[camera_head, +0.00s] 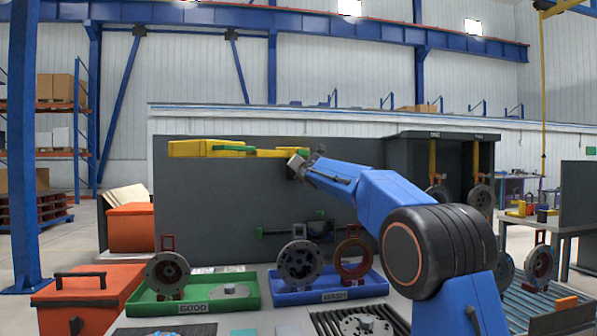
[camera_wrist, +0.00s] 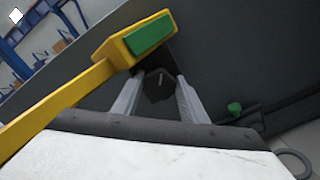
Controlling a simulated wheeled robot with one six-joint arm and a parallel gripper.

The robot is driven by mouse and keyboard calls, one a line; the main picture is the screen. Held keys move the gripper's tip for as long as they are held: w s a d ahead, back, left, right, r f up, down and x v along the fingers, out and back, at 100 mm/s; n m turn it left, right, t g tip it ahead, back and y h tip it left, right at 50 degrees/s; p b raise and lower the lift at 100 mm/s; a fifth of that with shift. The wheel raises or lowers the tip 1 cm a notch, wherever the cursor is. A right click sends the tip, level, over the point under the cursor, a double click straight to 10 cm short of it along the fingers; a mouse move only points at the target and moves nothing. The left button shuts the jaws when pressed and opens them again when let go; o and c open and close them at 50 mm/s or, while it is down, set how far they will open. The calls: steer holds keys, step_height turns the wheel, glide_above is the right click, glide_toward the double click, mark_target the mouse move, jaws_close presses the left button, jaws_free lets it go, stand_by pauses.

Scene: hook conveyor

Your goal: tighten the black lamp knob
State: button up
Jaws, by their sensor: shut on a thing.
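The black lamp knob (camera_wrist: 158,85) shows in the wrist view as a dark lobed shape with a small light mark, against the dark panel. My gripper (camera_wrist: 157,88) is shut on it, with one pale finger on each side. In the head view my gripper (camera_head: 297,165) is at the dark panel, by the right end of the yellow lamp arm, and hides the knob there. The yellow lamp arm with a green piece (camera_head: 228,149) runs left from my gripper. In the wrist view its yellow head with a green face (camera_wrist: 148,38) is just above the fingers.
A dark upright panel (camera_head: 215,215) stands behind the bench. Below are a green tray (camera_head: 240,301) marked GOOD and a blue tray (camera_head: 372,290), with round metal parts. An orange toolbox (camera_head: 75,300) is at the left. A green clamp piece (camera_wrist: 234,108) is right of my fingers.

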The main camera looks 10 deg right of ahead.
steer(key=shift+a+f+n, duration=0.15)
steer(key=shift+n, duration=4.7)
steer(key=shift+a+f+n, duration=0.2)
steer(key=shift+n, duration=4.7)
steer(key=shift+a+f+n, duration=0.15)
steer(key=shift+n, duration=4.7)
steer(key=o, duration=1)
steer(key=shift+o, duration=0.2)
steer(key=shift+r, duration=0.1)
